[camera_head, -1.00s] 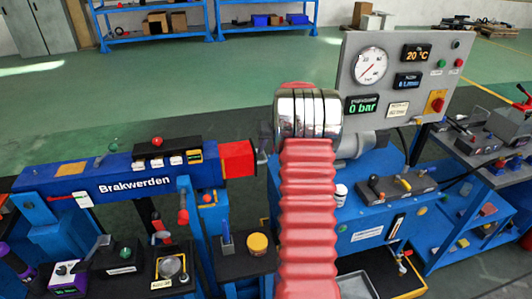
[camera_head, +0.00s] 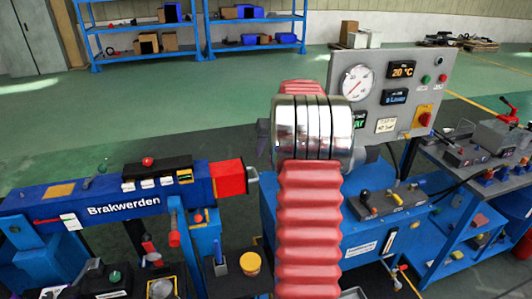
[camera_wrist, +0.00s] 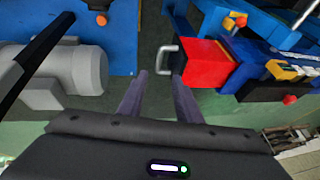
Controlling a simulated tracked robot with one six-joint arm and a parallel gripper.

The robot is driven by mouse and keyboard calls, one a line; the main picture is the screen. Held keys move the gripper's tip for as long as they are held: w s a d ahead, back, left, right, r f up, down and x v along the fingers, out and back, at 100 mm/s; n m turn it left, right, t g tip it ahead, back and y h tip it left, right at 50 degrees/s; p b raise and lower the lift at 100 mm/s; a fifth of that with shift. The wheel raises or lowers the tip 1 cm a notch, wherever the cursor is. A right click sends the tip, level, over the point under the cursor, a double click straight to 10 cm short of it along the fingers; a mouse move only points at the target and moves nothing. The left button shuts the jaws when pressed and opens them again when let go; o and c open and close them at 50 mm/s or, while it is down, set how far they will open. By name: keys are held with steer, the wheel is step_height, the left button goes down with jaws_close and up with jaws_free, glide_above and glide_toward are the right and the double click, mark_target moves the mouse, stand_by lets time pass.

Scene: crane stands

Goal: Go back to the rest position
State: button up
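My arm rises through the middle of the head view as a red ribbed sleeve with a shiny metal wrist. This wrist hides nearly all of my gripper there. In the wrist view, the two dark purple fingers of my gripper (camera_wrist: 158,98) stand apart with nothing between them. A metal handle (camera_wrist: 167,60) on the red end block (camera_wrist: 205,62) of the blue beam lies just beyond the right fingertip. I cannot tell whether they touch. In the head view the red end block (camera_head: 229,178) is left of my wrist.
The blue Brakwerden beam (camera_head: 130,200) fills the left. A grey gauge panel (camera_head: 440,70) stands close behind and right of my wrist. A grey motor (camera_wrist: 70,70) is left of my fingers in the wrist view. Right is a cluttered bench (camera_head: 490,150). Green floor lies open behind.

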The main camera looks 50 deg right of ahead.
stand_by(0.5)
steer(key=s+a+f+m+g, duration=0.1)
steer(key=s+a+f+m, duration=0.1)
steer(key=s+a+f, duration=0.25)
steer(key=s+a+r+n, duration=0.2)
steer(key=s+a+r, duration=0.2)
steer(key=a, duration=1)
steer(key=s+a+r+n+t, duration=0.1)
steer(key=s+a+r+n, duration=0.2)
steer(key=s+a, duration=0.5)
steer(key=s+a+r+n, duration=0.3)
steer(key=s+a, duration=0.4)
steer(key=a, duration=1.4)
steer(key=shift+r+t+y, duration=0.3)
steer(key=shift+r+t, duration=0.1)
steer(key=shift+r, duration=0.45)
